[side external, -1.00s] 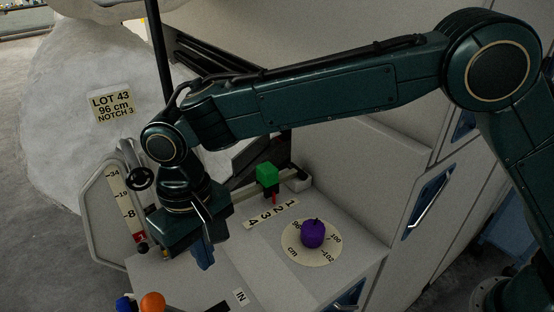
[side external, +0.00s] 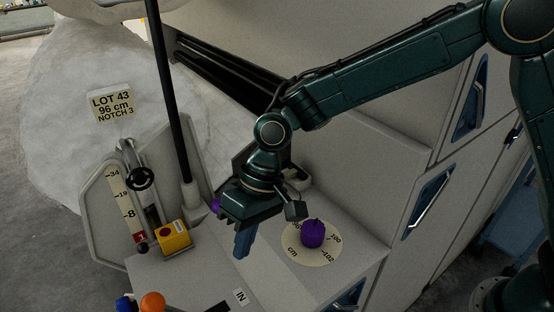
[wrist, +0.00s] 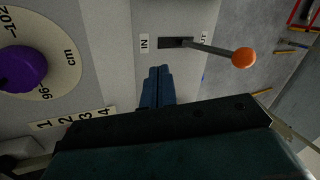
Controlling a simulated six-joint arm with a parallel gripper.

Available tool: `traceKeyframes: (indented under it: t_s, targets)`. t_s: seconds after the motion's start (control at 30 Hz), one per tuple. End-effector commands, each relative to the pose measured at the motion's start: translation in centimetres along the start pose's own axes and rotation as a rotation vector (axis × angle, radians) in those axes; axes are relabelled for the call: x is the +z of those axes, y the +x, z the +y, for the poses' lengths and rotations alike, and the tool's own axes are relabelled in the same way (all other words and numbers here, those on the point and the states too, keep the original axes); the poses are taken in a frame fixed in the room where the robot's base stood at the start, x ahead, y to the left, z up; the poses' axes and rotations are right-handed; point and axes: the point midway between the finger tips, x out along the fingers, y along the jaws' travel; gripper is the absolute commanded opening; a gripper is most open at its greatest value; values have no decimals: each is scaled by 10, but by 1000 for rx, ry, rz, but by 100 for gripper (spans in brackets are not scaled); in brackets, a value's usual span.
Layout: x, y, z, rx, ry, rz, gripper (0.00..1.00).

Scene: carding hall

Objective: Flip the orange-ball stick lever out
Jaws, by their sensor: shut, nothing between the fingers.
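The orange ball (side external: 152,302) shows at the bottom edge of the side view, with most of its stick out of frame. In the wrist view the orange ball (wrist: 244,57) tops a dark stick (wrist: 208,48) that rises from a dark slot (wrist: 172,43). The stick leans across the partly covered OUT label (wrist: 204,37), away from the IN label (wrist: 144,44). My gripper (side external: 240,255) is shut and empty, its blue fingers pointing down above the panel. In the wrist view its fingertips (wrist: 160,70) are below the slot, apart from stick and ball.
A purple knob (side external: 313,234) on a round dial stands right of my gripper. A blue ball (side external: 124,304) sits beside the orange one.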

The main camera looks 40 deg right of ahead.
Motion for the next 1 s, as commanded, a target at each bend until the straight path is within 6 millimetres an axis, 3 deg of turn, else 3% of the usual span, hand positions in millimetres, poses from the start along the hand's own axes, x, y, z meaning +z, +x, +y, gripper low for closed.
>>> traceKeyframes:
  t_s: [0.43, 1.0]
  targets:
    - [7, -6, 55, -74, -1, 22, 0]
    - [8, -88, 60, -74, -6, 24, 0]
